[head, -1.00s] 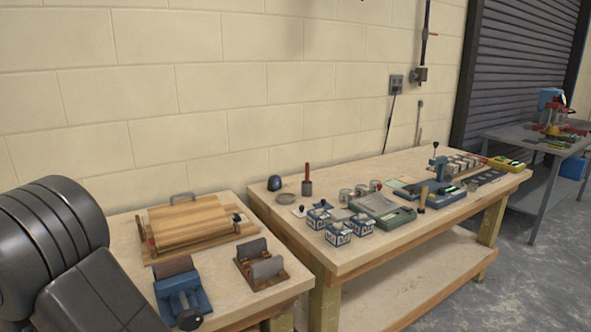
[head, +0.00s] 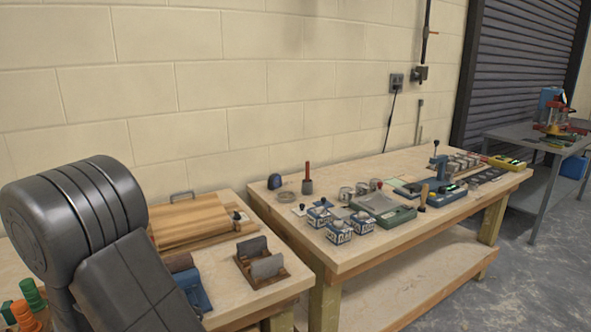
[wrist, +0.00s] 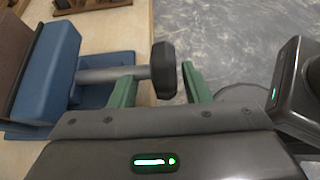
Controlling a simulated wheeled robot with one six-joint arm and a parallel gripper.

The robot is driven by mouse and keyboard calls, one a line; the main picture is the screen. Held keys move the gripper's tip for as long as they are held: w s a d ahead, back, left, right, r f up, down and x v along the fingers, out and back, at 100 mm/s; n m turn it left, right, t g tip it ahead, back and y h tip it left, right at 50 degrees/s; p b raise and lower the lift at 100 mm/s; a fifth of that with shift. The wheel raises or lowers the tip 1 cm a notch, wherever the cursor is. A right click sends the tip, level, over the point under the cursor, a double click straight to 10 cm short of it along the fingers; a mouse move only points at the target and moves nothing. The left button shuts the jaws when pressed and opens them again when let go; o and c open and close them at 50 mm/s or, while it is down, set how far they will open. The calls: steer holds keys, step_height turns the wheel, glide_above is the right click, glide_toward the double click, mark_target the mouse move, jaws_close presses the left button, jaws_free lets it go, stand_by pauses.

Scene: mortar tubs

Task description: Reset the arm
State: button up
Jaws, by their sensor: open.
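My gripper (wrist: 161,83) is open in the wrist view, with its two green fingers apart. The dark knob and grey screw of a blue vise (wrist: 65,65) show near and between the fingertips; I cannot tell the height gap. Nothing is seen held. In the head view my dark arm fills the lower left and hides most of the blue vise (head: 196,290). The gripper itself is out of the head view.
A wooden board with a handle (head: 185,222) and a grey-jawed wooden fixture (head: 266,268) lie on the near bench. Orange and green items (head: 25,305) stand at lower left. The right bench (head: 340,262) carries boxes, cups and tools. Grey floor shows beyond the bench edge.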

steer(key=shift+r+g+y+b, duration=0.1)
steer(key=shift+g+y+b, duration=0.25)
steer(key=shift+y, duration=0.25)
steer(key=g+y+b, duration=0.1)
steer(key=y, duration=0.1)
steer(key=g+y+b, duration=0.1)
steer(key=y, duration=0.1)
steer(key=shift+d+r, duration=0.15)
steer(key=shift+r, duration=0.05)
steer(key=g+y+b, duration=0.2)
steer(key=y+b, duration=0.1)
steer(key=g+y+b, duration=0.1)
steer(key=shift+w+d+r+y, duration=0.2)
steer(key=shift+d+r+y, duration=0.1)
steer(key=shift+y, duration=0.1)
steer(key=shift+g, duration=0.25)
steer(key=shift+a+r+p, duration=0.1)
steer(key=shift+r+p, duration=0.25)
steer(key=shift+r, duration=1.7)
steer(key=shift+f, duration=0.15)
